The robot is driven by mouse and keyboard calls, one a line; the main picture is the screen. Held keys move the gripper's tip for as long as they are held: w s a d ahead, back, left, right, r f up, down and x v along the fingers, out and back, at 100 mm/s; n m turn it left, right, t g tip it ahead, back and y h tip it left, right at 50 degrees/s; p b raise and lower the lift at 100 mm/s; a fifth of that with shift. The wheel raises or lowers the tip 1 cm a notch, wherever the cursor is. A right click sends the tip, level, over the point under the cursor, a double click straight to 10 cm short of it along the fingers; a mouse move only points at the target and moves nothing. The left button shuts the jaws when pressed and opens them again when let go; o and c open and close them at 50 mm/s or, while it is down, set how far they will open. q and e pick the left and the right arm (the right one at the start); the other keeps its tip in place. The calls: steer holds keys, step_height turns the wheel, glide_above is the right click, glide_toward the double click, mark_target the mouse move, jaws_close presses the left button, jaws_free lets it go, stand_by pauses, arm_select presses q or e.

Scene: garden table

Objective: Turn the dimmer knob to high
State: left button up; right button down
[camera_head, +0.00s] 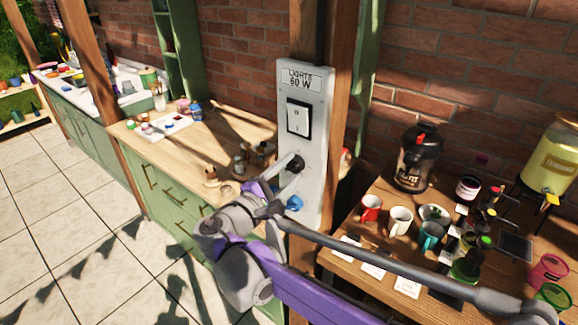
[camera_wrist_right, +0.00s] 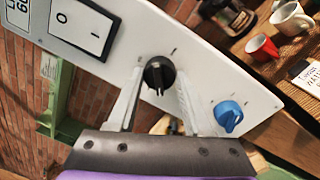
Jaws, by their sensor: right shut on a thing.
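A white panel (camera_head: 313,112) labelled "LIGHTS 60 W" is fixed to a wooden post. It carries a black knob (camera_head: 297,163), which also shows in the right wrist view (camera_wrist_right: 158,75), and a blue knob (camera_head: 295,203) below it, also in the wrist view (camera_wrist_right: 228,115). My right gripper (camera_head: 288,172) is at the black knob, its pale fingers on either side of it in the wrist view (camera_wrist_right: 159,82), shut on it. Small tick marks show on the panel around the knobs. The blue knob is apart from the fingers. My left gripper is not in view.
A white rocker switch (camera_head: 298,119) sits above the knobs. A wooden table (camera_head: 345,262) with mugs, bottles and a drink dispenser (camera_head: 553,160) stands at right. A wooden-topped counter (camera_head: 222,130) with small items stands left of the post.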

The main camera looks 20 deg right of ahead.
steer(key=m+p, duration=0.1)
steer(key=m, duration=0.3)
steer(key=shift+r, duration=0.1)
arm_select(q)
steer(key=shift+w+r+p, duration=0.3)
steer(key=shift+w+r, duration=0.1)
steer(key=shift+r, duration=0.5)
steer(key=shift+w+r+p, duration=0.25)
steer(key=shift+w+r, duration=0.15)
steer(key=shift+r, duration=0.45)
arm_select(e)
steer(key=shift+m+h, duration=0.3)
steer(key=shift+m, duration=1.1)
steer(key=shift+c, duration=1.6)
jaws_free()
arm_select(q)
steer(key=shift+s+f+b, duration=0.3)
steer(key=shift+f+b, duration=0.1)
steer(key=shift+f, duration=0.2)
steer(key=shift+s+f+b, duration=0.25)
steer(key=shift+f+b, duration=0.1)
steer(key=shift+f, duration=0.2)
arm_select(e)
steer(key=v, duration=1.1)
steer(key=shift+w, duration=0.15)
